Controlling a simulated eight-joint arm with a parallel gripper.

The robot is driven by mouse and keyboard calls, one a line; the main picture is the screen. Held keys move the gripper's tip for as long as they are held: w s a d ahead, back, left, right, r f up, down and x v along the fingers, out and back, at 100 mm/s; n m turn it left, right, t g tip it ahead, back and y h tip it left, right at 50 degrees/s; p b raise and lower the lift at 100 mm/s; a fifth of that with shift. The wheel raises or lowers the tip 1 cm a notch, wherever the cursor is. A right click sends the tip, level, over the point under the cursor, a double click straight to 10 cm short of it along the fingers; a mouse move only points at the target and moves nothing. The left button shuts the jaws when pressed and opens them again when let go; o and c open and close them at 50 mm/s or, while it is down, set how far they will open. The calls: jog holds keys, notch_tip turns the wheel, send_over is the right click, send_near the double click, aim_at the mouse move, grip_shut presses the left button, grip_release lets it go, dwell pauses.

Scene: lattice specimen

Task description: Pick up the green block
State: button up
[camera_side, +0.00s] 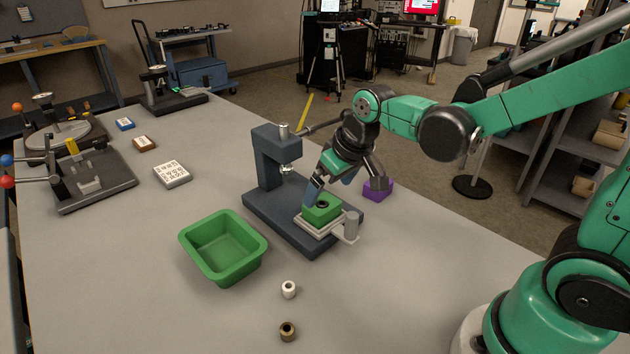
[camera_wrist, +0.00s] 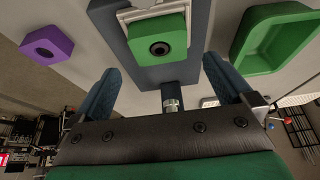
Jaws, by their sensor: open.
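The green block (camera_side: 321,211) has a dark round hole in its top and sits on the light plate of a blue-grey press (camera_side: 268,200). My gripper (camera_side: 336,190) is above and just behind the block, with its fingers pointing down. One finger overlaps the block's edge in the side view, and I cannot tell whether it touches. In the wrist view the green block (camera_wrist: 158,47) lies beyond the fingertips, roughly midway between them. My gripper (camera_wrist: 160,85) is open there, with nothing between its two blue fingers.
A green tray (camera_side: 262,262) stands left of the press, apparently empty. A purple block (camera_side: 378,190) lies behind the press base. A white ring (camera_side: 289,289) and a brass ring (camera_side: 287,331) stand in front. The press's upright column is close to my gripper. The front left table is clear.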

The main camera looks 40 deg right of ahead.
aim_at(322, 203)
jog(key=shift+x, duration=2.6)
jog(key=c, duration=1.1)
jog(key=shift+c, duration=0.2)
jog(key=shift+r, duration=0.1)
